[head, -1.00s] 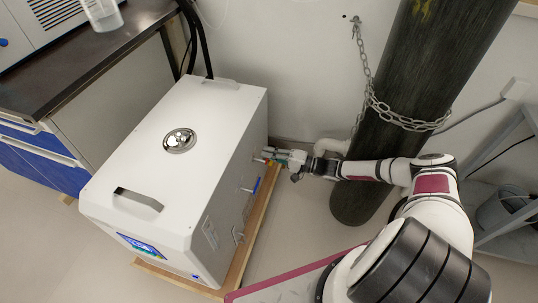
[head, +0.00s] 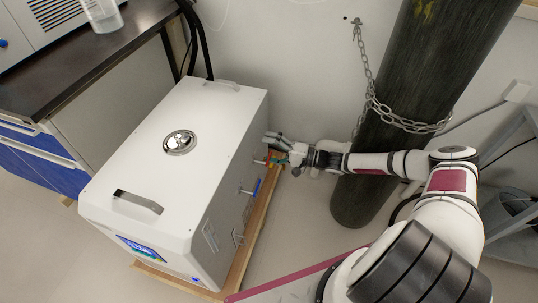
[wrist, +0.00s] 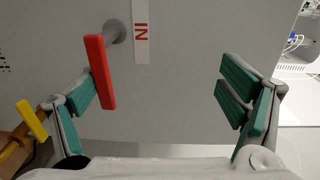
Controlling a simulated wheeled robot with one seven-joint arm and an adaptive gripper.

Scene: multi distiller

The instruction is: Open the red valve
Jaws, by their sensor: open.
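The red valve (wrist: 100,72) is a red bar handle on a short grey stem. In the wrist view it sits on the light grey panel of the white machine, left of a white label reading "IN". My gripper (wrist: 160,90) is open, with teal-padded fingers to the left and right. The red handle lies between the fingers, close to the left one and far from the right one; I cannot tell whether it touches. In the head view my gripper (head: 276,146) is at the right side of the white machine (head: 190,130), near its far end.
A yellow handle (wrist: 32,120) is left of my left finger. A blue handle (head: 256,188) is nearer on the machine's side. A wooden base (head: 248,238) lies under the machine. A chained dark cylinder (head: 390,110) stands to the right, close to my arm.

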